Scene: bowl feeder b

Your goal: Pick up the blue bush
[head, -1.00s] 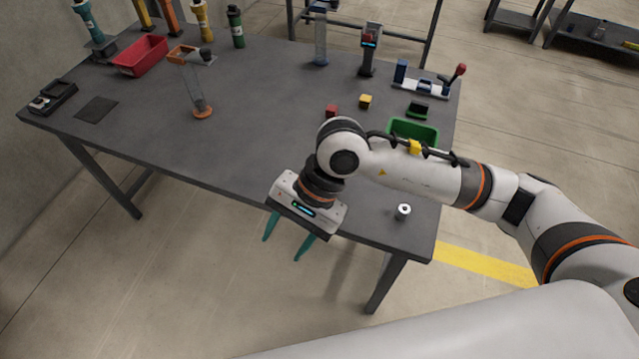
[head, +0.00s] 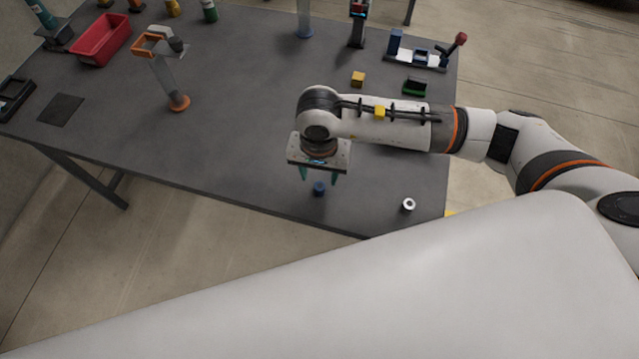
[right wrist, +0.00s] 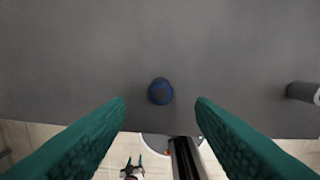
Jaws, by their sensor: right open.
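The blue bush (head: 319,188) is a small blue cylinder standing on the dark table near its front edge. In the right wrist view the blue bush (right wrist: 160,92) lies centred ahead of the fingers, with a darker middle. My right gripper (head: 319,178) has teal fingers spread apart and empty, close to the bush in the head view. In the right wrist view my right gripper (right wrist: 160,105) shows a wide gap between its fingertips, and neither finger touches the bush.
A silver-white bush (head: 408,204) stands to the right near the table edge; a grey cylinder (right wrist: 303,92) shows at the right of the wrist view. Table around the blue bush is clear.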

